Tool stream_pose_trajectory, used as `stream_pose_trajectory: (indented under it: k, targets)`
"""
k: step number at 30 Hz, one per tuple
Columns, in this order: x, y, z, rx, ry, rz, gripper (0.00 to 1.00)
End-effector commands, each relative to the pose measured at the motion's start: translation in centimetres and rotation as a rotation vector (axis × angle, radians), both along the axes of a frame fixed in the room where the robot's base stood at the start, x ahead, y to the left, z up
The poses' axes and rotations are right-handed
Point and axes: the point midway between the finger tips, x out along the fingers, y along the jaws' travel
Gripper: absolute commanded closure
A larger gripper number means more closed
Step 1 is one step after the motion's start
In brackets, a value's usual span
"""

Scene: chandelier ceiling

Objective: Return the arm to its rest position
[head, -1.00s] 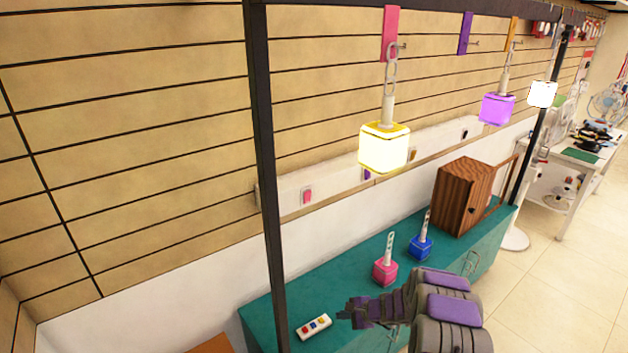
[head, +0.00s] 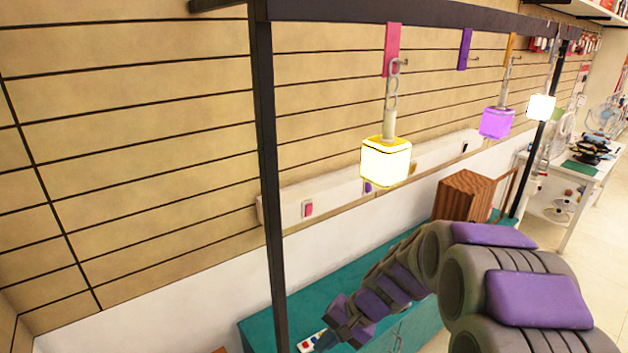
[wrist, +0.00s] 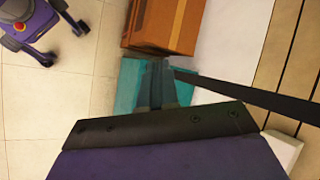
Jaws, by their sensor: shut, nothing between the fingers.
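My arm (head: 400,275), in dark grey and purple segments, reaches from the lower right of the head view down to the left over the teal cabinet (head: 300,297). My gripper (head: 326,341) is at its lower end, close to a white button panel (head: 306,345) in the picture. In the wrist view the gripper's narrow fingers (wrist: 158,78) are together with nothing between them. They point toward the teal surface and the wooden box (wrist: 165,28). The gap between fingers and surface is hard to judge.
A dark frame with an upright post (head: 268,180) stands left of the arm. A yellow lit cube (head: 386,161), a purple cube (head: 496,122) and a white lit cube (head: 541,107) hang from it. The wooden box (head: 466,196) stands on the cabinet's far end. Tiled floor lies right.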

Motion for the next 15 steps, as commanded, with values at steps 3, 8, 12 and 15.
stream_pose_trajectory:
  k: [3, 8, 12, 15]
  targets:
    - [-3.8, -0.5, 2.0, -0.056, -0.010, 0.078, 1.00]
    - [-9.0, -1.8, 3.8, -0.144, -0.017, 0.176, 1.00]
    - [-13.4, -3.3, 5.1, -0.228, -0.019, 0.254, 1.00]
    - [-16.5, -4.6, 5.7, -0.289, -0.020, 0.301, 1.00]
